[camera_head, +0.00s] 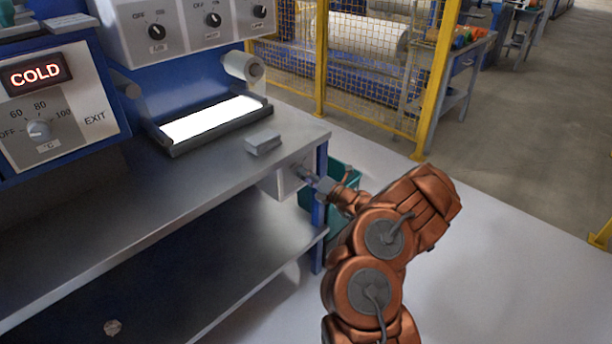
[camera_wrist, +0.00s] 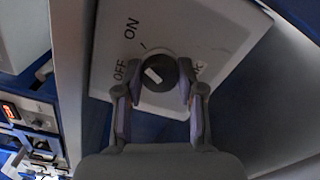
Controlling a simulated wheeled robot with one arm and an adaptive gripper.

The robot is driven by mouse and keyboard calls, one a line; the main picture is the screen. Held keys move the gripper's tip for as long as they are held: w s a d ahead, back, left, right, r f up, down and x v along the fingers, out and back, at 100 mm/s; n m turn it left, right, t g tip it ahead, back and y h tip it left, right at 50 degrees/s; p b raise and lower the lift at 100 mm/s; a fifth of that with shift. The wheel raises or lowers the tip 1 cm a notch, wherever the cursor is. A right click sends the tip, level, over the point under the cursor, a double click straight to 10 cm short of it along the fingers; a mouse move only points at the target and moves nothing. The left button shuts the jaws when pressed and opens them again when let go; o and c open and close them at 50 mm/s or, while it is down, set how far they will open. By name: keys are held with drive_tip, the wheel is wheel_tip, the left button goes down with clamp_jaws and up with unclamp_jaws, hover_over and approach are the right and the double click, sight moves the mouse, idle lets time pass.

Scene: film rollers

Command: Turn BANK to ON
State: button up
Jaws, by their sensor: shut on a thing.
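The BANK switch is a dark round knob (camera_wrist: 160,72) with a pale pointer mark, on a white panel (camera_wrist: 205,30) in the wrist view. ON is printed above and left of the knob, OFF at its left. Only the end of the word BANK shows at the right; a finger hides the rest. The pale mark lies on the knob's left part, nearer OFF than ON. My gripper (camera_wrist: 158,95) has one finger on each side of the knob and is shut on it. In the head view, my gripper (camera_head: 312,182) reaches the panel (camera_head: 283,184) under the bench's right end; the knob is hidden there.
The grey bench top (camera_head: 190,178) lies above the panel, with a small grey block (camera_head: 263,142) near its right edge. A blue bench leg (camera_head: 320,205) and a green bin (camera_head: 345,178) are close to my gripper.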

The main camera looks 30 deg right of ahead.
drive_tip(key=shift+m, duration=0.5)
drive_tip(key=o, duration=1.1)
drive_tip(key=shift+o, duration=0.2)
drive_tip(key=shift+s, duration=0.1)
drive_tip(key=v, duration=1.1)
drive_tip(key=shift+s, duration=0.4)
drive_tip(key=shift+d, duration=0.15)
